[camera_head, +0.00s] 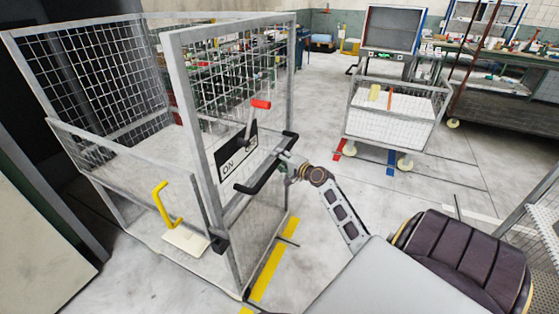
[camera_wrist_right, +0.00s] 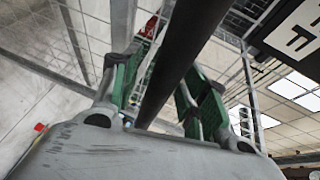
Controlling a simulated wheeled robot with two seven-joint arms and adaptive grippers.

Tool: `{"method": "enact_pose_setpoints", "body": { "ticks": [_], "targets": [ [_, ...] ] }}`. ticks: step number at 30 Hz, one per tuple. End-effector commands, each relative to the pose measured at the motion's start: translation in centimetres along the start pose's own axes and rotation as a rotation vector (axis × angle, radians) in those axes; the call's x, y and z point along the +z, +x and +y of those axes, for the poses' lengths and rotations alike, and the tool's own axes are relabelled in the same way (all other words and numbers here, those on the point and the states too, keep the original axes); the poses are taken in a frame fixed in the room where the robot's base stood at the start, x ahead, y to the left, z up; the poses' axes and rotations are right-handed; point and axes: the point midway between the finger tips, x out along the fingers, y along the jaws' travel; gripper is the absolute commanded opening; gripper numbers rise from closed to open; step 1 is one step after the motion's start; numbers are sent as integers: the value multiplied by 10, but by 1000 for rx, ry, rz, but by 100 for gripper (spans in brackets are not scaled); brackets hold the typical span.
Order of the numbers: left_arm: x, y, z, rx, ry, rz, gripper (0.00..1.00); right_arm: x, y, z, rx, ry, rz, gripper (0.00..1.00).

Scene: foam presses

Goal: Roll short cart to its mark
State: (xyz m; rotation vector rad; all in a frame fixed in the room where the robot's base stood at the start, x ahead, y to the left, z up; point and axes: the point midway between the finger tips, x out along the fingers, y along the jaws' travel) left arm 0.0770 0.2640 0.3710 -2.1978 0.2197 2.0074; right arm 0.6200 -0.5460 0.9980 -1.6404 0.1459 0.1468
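A grey mesh-sided cart (camera_head: 178,135) stands large at the left, with a black push handle (camera_head: 262,180), a red-tipped lever and a yellow pedal. My right gripper (camera_head: 290,166) is at this handle. In the right wrist view a black bar (camera_wrist_right: 178,65) runs between the spread, green-padded fingers (camera_wrist_right: 158,95), with a gap visible beside it. A smaller, lower basket cart (camera_head: 390,119) with white contents stands farther back. I cannot tell for sure which cart is the short one. My left gripper is out of view.
Yellow floor tape (camera_head: 270,264) lies beside the large cart. A screen machine (camera_head: 393,30) and workbench stand behind. Bare floor lies between the carts; a mesh panel (camera_head: 541,220) stands at the right edge.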

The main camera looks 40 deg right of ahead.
Motion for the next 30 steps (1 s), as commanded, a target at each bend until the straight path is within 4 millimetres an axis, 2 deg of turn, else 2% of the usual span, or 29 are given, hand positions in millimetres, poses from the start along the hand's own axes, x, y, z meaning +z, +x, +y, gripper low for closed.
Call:
{"method": "enact_pose_setpoints", "body": {
  "ticks": [14,30],
  "targets": [
    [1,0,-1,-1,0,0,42,0,-7,-1,-2,1,1,44],
    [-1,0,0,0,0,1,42,0,-51,0,0,0,0,44]
  ]
}}
